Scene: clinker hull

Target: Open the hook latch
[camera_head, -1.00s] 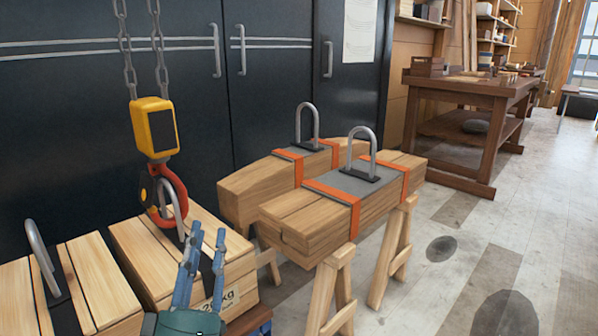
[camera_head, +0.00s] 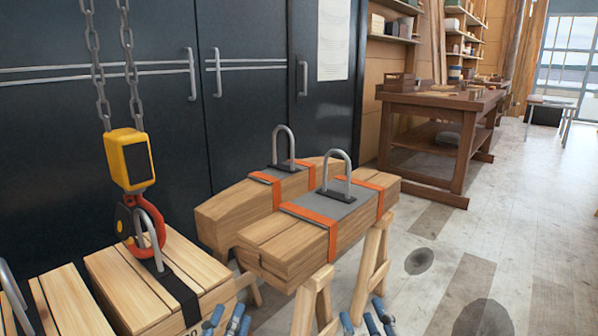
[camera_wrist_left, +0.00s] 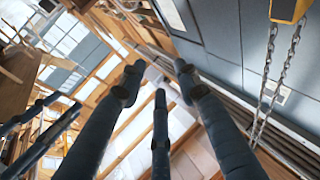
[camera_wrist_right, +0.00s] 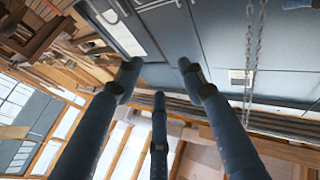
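A red hook (camera_head: 158,236) hangs under a yellow hoist block (camera_head: 129,160) on two chains. The hook is around or beside a grey metal loop (camera_head: 148,230) on a wooden crate (camera_head: 130,300); I cannot tell if they touch. A dark and orange part shows at the hook's left; the latch is too small to make out. The block's edge shows in the left wrist view (camera_wrist_left: 288,10). My left gripper (camera_head: 225,320) is open and empty at the bottom edge, right of and below the hook. My right gripper (camera_head: 368,320) is open and empty, further right.
Another crate (camera_head: 68,300) with a metal loop is at the lower left. Two wooden beams with orange straps, the nearer one (camera_head: 300,240) on trestles (camera_head: 315,295), stand right of the hook. Dark cabinets (camera_head: 260,110) are behind. A workbench (camera_head: 430,115) stands further back.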

